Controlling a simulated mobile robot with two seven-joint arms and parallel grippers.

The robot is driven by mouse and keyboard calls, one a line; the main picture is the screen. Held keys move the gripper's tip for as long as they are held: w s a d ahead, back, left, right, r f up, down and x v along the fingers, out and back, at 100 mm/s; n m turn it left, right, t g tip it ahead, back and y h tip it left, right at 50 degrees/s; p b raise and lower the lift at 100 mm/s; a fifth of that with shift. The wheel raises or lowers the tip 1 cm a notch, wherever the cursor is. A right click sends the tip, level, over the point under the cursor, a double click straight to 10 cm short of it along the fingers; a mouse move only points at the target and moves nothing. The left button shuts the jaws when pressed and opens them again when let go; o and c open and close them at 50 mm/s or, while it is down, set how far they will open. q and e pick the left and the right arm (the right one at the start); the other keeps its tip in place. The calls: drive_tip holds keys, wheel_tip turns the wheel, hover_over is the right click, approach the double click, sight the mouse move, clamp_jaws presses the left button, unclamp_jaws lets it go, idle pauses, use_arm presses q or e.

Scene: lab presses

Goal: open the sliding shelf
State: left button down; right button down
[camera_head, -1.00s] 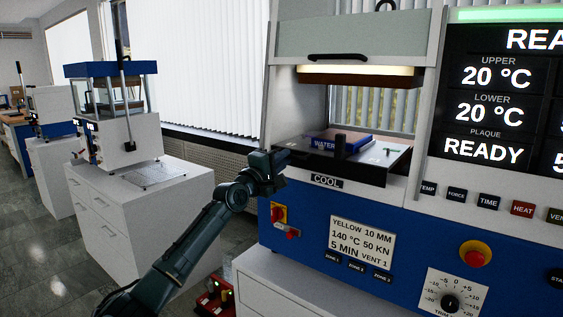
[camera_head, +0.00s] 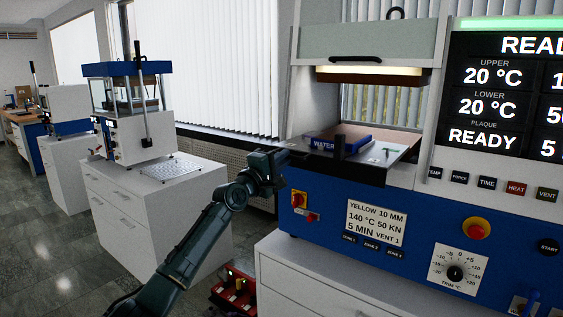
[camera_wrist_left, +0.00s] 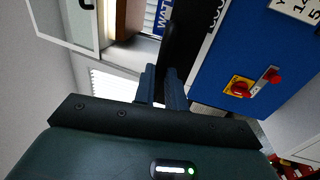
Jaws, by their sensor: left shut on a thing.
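My left gripper (camera_head: 280,158) is at the shelf's left front corner. In the left wrist view its two fingers (camera_wrist_left: 162,85) are shut on the shelf's black front part (camera_wrist_left: 180,42). The exact contact is partly hidden. My right gripper is in neither view.
The press's blue panel (camera_head: 312,232) with switches is just right of my left gripper. A raised hood (camera_head: 365,42) hangs above the shelf. A smaller press (camera_head: 128,110) stands on a white cabinet at left. A red box (camera_head: 236,290) is on the floor.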

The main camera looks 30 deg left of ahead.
use_arm(q)
drive_tip(key=shift+f, duration=0.25)
drive_tip(key=c, duration=1.8)
unclamp_jaws()
drive_tip(key=shift+c, duration=0.2)
drive_tip(key=shift+o, duration=0.6)
drive_tip(key=shift+s+r, duration=0.2)
drive_tip(key=shift+s, duration=0.1)
drive_tip(key=shift+w, duration=0.1)
drive_tip(key=b+v, duration=0.1)
drive_tip(key=v, duration=1.2)
